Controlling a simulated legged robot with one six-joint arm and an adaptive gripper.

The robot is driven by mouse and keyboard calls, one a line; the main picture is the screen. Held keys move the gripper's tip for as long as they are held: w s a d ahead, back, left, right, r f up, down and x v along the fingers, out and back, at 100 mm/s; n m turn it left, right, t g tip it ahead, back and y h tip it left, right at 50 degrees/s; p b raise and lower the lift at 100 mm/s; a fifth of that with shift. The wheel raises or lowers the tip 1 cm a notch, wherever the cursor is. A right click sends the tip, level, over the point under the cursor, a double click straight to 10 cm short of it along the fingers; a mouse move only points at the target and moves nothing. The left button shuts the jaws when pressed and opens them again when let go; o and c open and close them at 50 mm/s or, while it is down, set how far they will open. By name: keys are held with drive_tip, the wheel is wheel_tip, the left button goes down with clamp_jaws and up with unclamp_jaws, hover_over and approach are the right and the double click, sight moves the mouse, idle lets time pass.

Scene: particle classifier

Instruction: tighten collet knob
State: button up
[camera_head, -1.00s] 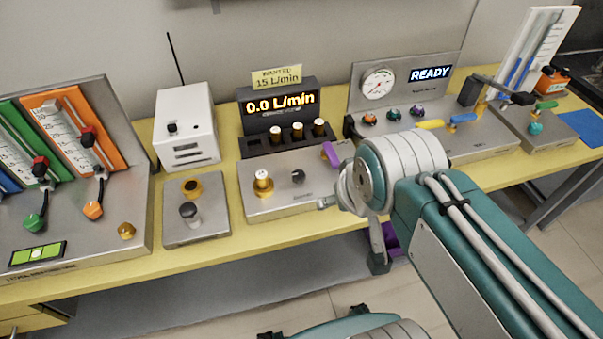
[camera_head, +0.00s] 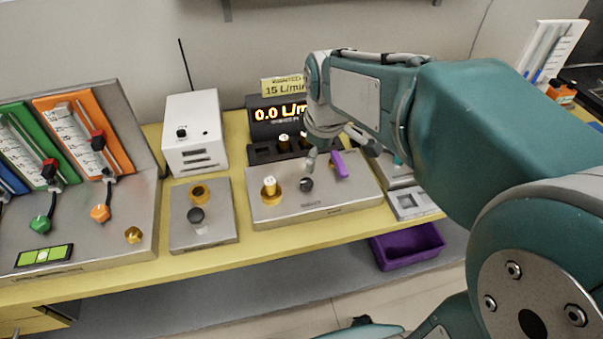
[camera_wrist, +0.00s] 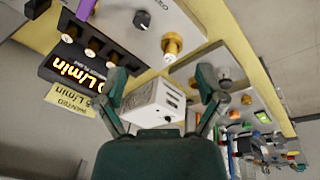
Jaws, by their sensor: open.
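A gold collet knob (camera_head: 269,189) with a pale-tipped gold piece standing in it sits on the left of the metal flow panel (camera_head: 325,203). It also shows upright in the wrist view (camera_wrist: 172,44), ahead of my fingers. A small black knob (camera_head: 306,185) is to its right and a purple lever (camera_head: 340,164) further right. My gripper (camera_wrist: 160,78) is open and empty, its two fingers wide apart. In the head view my gripper (camera_head: 312,155) hangs above the panel, right of the collet knob and apart from it; my arm hides part of it.
A display (camera_head: 280,114) reads 0.0, partly hidden by my arm, under a yellow 15 L/min note (camera_head: 282,86). Gold-capped pieces stand in the rack before it. A white box (camera_head: 194,134) and a black-knobbed plate (camera_head: 203,235) stand left. A purple bin (camera_head: 407,247) is below the table.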

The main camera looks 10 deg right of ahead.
sight(305, 181)
drive_tip(key=w+f+n+g, duration=0.2)
drive_tip(key=w+f+n, duration=0.5)
drive_tip(key=w+f, duration=0.25)
drive_tip(key=f, duration=1)
drive_tip(key=shift+w+f, duration=0.2)
drive_tip(key=shift+f, duration=0.05)
drive_tip(key=c, duration=1.2)
